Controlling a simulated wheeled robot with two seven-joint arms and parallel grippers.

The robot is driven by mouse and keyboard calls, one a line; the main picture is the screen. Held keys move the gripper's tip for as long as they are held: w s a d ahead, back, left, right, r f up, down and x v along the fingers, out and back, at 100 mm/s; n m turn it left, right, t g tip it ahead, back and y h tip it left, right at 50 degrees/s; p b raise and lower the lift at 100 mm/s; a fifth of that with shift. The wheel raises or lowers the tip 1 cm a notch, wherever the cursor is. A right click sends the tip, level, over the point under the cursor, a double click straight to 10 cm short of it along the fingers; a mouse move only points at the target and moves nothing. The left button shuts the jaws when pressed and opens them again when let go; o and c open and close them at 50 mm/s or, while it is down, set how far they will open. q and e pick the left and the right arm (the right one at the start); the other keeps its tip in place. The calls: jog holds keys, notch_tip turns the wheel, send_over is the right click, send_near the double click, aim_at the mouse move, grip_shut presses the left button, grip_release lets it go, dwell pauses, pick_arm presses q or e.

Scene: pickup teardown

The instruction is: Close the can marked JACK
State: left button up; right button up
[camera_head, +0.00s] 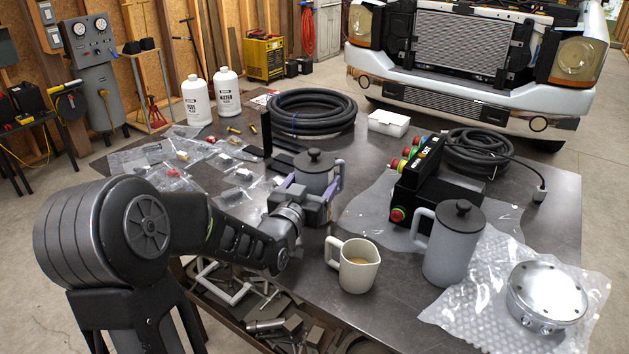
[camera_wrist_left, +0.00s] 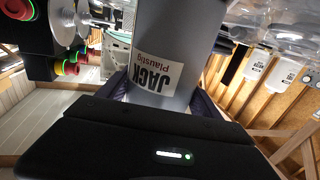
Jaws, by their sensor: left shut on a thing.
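A grey can (camera_head: 313,178) stands near the middle of the table in the head view, with a dark knobbed lid (camera_head: 315,158) on its top. In the left wrist view the grey can (camera_wrist_left: 178,35) carries a white label (camera_wrist_left: 157,78) reading JACK. My left gripper (camera_head: 308,190) is shut on this can, with its purple-grey fingers on either side of the body. The gripper hides the can's lower part in the head view. A second grey can (camera_head: 452,250) with a handle and dark lid stands at the right; its marking does not show. My right gripper is not in view.
A cream cup (camera_head: 357,268) stands between the cans near the front edge. A black button box (camera_head: 418,185) stands behind it. Coiled hoses (camera_head: 312,112), white bottles (camera_head: 197,102), and plastic bags lie further back. A round metal part (camera_head: 547,295) sits on bubble wrap.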

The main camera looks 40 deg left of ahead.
pick_arm(q)
jog(key=shift+f, duration=0.1)
jog(key=o, duration=2.1)
